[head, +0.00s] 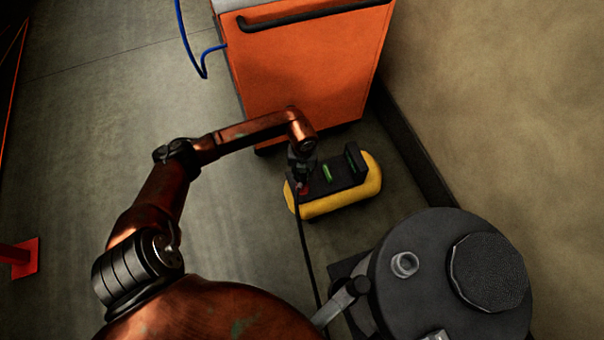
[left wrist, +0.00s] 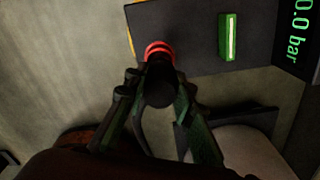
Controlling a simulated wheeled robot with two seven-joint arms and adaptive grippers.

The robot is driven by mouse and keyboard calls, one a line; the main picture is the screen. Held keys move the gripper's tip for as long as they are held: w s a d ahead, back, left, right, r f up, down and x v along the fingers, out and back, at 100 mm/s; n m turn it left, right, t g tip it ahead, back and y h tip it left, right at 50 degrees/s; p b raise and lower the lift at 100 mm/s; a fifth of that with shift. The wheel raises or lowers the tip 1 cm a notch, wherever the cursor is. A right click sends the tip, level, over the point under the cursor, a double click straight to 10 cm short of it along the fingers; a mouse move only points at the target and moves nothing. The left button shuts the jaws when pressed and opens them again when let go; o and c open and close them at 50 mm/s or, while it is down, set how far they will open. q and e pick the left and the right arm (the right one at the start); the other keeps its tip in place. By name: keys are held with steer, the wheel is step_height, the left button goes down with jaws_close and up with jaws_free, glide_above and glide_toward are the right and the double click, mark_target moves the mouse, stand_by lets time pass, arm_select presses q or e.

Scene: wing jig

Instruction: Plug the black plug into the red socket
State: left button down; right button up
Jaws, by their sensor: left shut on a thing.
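The black plug (left wrist: 158,88) is between the fingers of my left gripper (left wrist: 155,115), which is shut on it. The red socket (left wrist: 159,48) shows as a red ring on the dark top panel of the yellow unit, right at the plug's far end. The plug covers the middle of the ring, so I cannot tell how deep it sits. In the head view my left gripper (head: 302,172) points down over the left end of the yellow unit (head: 340,203), with a bit of the red socket (head: 304,189) beside it. My right gripper is not in view.
A black cable (head: 306,245) runs from the plug toward a dark round drum (head: 450,275) at lower right. An orange cabinet (head: 305,75) stands behind the yellow unit. A green light (left wrist: 229,37) and a display reading "0.0 bar" (left wrist: 300,42) are right of the socket.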

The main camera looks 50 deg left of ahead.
arm_select(q)
steer(key=shift+f, duration=0.3)
steer(key=shift+f, duration=0.3)
stand_by(0.4)
steer(key=shift+f+b, duration=0.45)
steer(key=shift+f, duration=0.7)
steer(key=c, duration=1.5)
jaws_free()
steer(key=shift+c, duration=0.2)
steer(key=shift+r, duration=0.1)
